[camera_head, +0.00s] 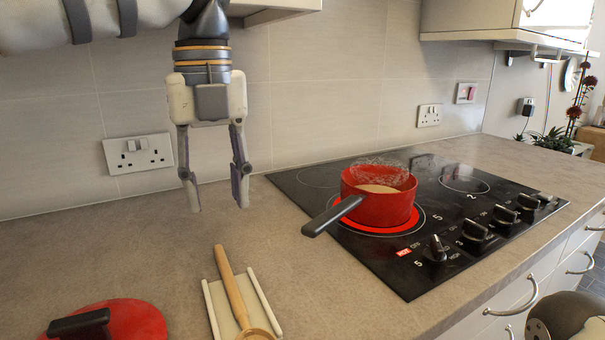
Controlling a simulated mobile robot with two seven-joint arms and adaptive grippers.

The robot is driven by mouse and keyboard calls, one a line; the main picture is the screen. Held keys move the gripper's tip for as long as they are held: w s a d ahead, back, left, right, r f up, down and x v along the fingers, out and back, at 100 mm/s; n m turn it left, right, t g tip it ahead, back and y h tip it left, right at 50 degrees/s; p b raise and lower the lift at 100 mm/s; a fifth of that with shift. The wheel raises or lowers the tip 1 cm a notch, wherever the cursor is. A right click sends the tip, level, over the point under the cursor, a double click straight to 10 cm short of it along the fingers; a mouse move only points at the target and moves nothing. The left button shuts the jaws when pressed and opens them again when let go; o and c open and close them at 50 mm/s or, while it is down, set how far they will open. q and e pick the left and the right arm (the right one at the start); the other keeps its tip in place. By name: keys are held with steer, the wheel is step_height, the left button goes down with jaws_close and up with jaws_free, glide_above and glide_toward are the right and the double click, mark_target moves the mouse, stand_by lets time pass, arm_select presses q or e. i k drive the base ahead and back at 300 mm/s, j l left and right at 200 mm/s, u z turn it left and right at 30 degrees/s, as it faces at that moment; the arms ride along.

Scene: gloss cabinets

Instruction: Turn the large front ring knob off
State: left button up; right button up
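The black glass hob (321,179) has a row of several dark knobs along its right side. The nearest knob (437,249) stands beside a red lit "HOT" label (404,252), and its grip is turned differently from the neighbouring knob (474,231). I cannot tell from markings which knob belongs to which ring. A ring (371,229) glows red under a red saucepan (385,210) with pale contents and faint steam. My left gripper (217,205) points down, open and empty, above the counter left of the hob, well away from the knobs.
The pan's black handle (333,215) sticks out toward the front left. A wooden spoon (232,285) lies on a pale holder (268,298), beside a red lid (125,317). Wall sockets (139,153) are behind. Drawer handles (514,297) project below the counter edge.

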mark_target(435, 255)
steer(key=k+l, duration=1.2)
